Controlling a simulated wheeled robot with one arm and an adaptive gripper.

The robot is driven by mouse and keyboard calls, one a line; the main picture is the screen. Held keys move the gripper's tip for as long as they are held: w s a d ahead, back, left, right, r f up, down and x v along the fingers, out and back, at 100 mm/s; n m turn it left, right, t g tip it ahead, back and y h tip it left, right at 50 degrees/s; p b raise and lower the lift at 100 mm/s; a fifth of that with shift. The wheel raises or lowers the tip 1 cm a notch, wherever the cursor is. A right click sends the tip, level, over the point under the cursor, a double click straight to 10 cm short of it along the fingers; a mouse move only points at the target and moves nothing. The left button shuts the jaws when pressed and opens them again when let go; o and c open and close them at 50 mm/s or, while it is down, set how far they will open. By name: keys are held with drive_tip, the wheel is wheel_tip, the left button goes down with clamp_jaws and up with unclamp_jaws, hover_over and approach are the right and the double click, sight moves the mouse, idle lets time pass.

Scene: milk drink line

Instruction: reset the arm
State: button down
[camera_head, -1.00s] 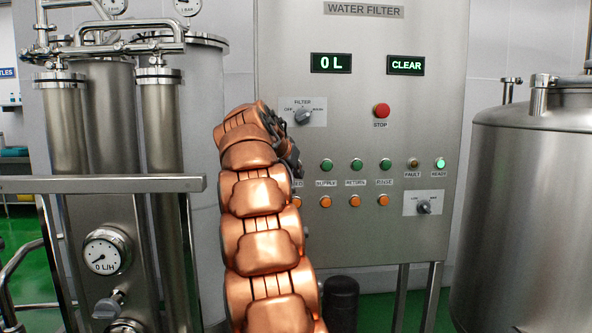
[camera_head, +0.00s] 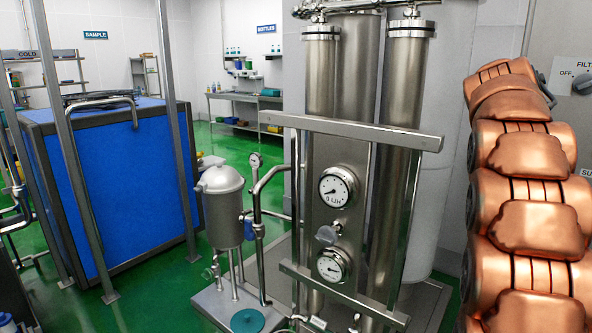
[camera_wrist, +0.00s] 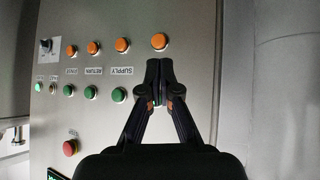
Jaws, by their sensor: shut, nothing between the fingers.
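My gripper (camera_wrist: 159,80) shows in the wrist view. Its two black fingers meet at the tips with nothing between them. It points at the water filter panel (camera_wrist: 180,25), close to a row of orange and green buttons, and hides part of the green row. Whether the tips touch the panel I cannot tell. In the head view my copper-coloured arm stands raised along the right edge. The gripper itself is hidden there behind the arm.
The filter skid's steel crossbar (camera_head: 350,131) and gauge (camera_head: 337,188) stand in the middle of the head view. A small steel vessel (camera_head: 221,206) and a blue tank (camera_head: 105,180) are further left. A red stop button (camera_wrist: 70,148) is on the panel.

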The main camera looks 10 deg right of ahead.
drive_tip(key=s+a+f+n+y+p, duration=0.1)
drive_tip(key=s+a+f+n+y, duration=0.2)
drive_tip(key=a, duration=0.7)
drive_tip(key=s+a+f+n+y+p, duration=0.1)
drive_tip(key=a+f+n, duration=0.1)
drive_tip(key=a+f, duration=0.6)
drive_tip(key=s+a+f+n+y+p, duration=0.2)
drive_tip(key=s+a+n, duration=0.1)
drive_tip(key=a, duration=0.9)
drive_tip(key=s+a+f+n+g+y, duration=0.1)
drive_tip(key=s+a+f+n, duration=0.1)
drive_tip(key=s+a, duration=0.4)
drive_tip(key=s+a+f+n+g+y+p, duration=0.1)
drive_tip(key=s+a+f+n, duration=0.1)
drive_tip(key=s+a+f, duration=0.3)
drive_tip(key=s+a+f+n+g+y+p, duration=0.1)
drive_tip(key=s+a+f+n, duration=0.1)
drive_tip(key=s+a, duration=0.5)
drive_tip(key=shift+s+f+g, duration=0.4)
drive_tip(key=shift+s+f, duration=0.4)
drive_tip(key=shift+s, duration=0.45)
drive_tip(key=shift+d, duration=0.1)
